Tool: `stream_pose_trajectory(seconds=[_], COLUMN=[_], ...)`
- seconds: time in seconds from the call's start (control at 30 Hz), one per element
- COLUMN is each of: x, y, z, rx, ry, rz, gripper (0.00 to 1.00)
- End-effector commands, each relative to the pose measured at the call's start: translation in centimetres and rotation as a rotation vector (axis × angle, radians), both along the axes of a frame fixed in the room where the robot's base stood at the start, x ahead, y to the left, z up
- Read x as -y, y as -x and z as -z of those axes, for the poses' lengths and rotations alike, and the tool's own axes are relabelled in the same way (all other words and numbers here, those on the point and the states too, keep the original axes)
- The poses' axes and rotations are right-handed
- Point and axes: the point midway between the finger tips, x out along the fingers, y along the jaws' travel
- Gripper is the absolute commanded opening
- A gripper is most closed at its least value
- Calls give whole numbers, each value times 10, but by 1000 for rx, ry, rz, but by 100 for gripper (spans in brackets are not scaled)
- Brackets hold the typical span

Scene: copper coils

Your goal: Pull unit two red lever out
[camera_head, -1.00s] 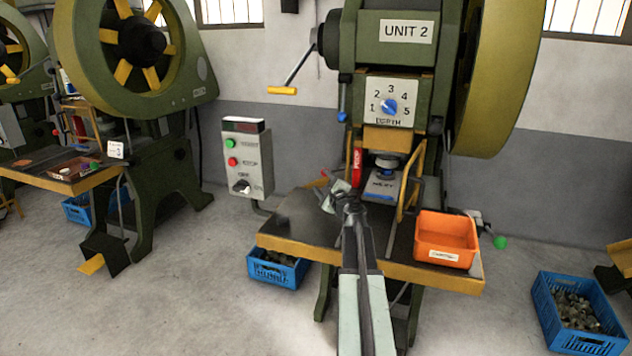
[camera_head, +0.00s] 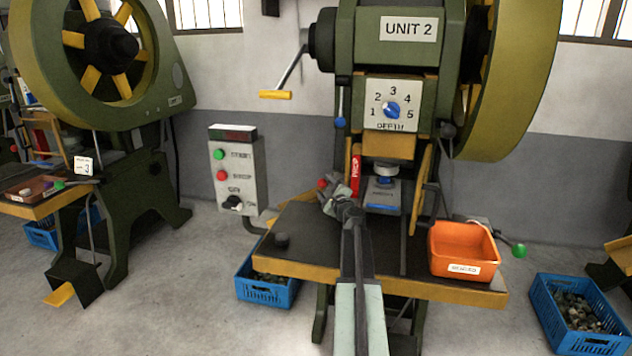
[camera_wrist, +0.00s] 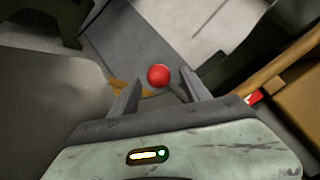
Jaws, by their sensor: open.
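The red lever shows as a round red knob (camera_head: 322,184) at the left side of the press marked UNIT 2 (camera_head: 408,28), behind the work table. In the wrist view the red knob (camera_wrist: 158,76) appears in the space between my two fingers, near their tips. My gripper (camera_wrist: 162,84) is open, one finger to each side of the knob, with no contact visible. In the head view my gripper (camera_head: 331,194) is beside the knob, above the table's back left part. The lever's shaft is mostly hidden.
A green-ended lever (camera_head: 519,250) sticks out at right. A control box (camera_head: 237,170) is left. Blue crates (camera_head: 268,290) stand on the floor.

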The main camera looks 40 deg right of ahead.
Motion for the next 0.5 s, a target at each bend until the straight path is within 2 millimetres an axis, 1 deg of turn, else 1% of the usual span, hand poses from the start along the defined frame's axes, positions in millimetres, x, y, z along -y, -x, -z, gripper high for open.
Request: stream_pose_trajectory(seconds=[0.03, 0.1, 0.23, 0.33, 0.5], x=[5, 10, 18, 20, 19], y=[-12, -26, -48, -55, -56], z=[0, 0, 0, 0, 0], rx=[0, 0, 0, 0, 0], ry=[0, 0, 0, 0, 0], rz=[-3, -5, -6, -6, -7], gripper=[55, 55, 55, 55, 55])
